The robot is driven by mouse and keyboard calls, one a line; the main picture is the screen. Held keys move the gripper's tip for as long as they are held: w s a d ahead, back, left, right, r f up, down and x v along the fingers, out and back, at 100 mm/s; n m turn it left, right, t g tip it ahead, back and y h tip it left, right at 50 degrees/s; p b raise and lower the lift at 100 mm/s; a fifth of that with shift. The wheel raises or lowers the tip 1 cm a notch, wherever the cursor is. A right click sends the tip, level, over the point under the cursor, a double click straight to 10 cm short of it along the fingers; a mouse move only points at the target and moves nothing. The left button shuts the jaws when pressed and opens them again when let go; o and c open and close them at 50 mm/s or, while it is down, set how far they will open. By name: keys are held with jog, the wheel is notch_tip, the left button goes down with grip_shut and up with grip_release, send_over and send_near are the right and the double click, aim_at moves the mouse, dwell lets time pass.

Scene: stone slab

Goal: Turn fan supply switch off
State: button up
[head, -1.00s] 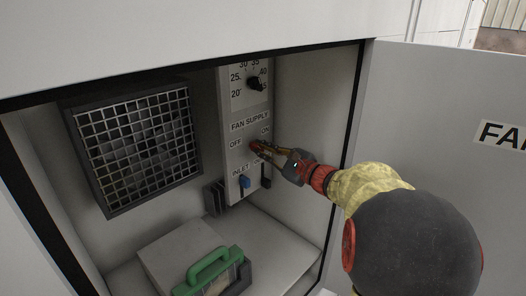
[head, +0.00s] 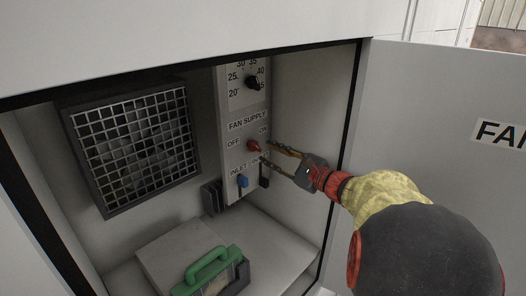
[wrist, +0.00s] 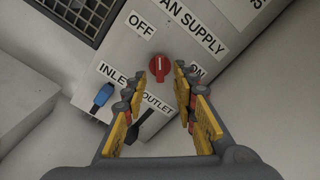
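The red fan supply knob (head: 254,145) is on the grey control panel (head: 234,180) inside the cabinet, below the FAN SUPPLY label and between OFF at left and ON at right. In the wrist view the red knob (wrist: 159,68) shows a pale mark on its face; which label it points to I cannot tell for sure. My gripper (head: 266,153) is open and empty, just to the right of the knob. In the wrist view its yellow fingers (wrist: 158,80) are spread below and on either side of the knob, apparently apart from it.
A blue INLET switch (head: 242,181) and a black OUTLET switch (head: 264,176) sit just below. A black dial (head: 252,83) is above. A grille fan (head: 135,145) is at left, a green-handled box (head: 212,268) below, and the open door (head: 440,120) at right.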

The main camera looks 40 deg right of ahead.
jog(key=s+d, duration=0.1)
jog(key=s, duration=0.6)
jog(key=shift+s, duration=0.1)
jog(key=s+a+f+n+g+y, duration=0.1)
jog(key=a+f+n+g, duration=0.2)
jog(key=a, duration=0.6)
jog(key=s+a+f+n+g+y+p, duration=0.1)
jog(key=a+n+g+y, duration=0.2)
jog(key=a, duration=0.5)
jog(key=s+a+f+n+g, duration=0.1)
jog(key=a+f+n+g, duration=0.15)
jog(key=a+n, duration=0.45)
jog(key=s+a+f+n+g+h+p, duration=0.1)
jog(key=s+a+n+g+h, duration=0.1)
jog(key=s+n, duration=0.4)
jog(key=s+a+f+n+g+h, duration=0.1)
jog(key=s+a+n+h, duration=0.2)
jog(key=s+n, duration=0.4)
jog(key=shift+s+a+f+g+h+p, duration=0.2)
jog(key=shift+a+g+h+p, duration=0.2)
jog(key=shift+h, duration=0.4)
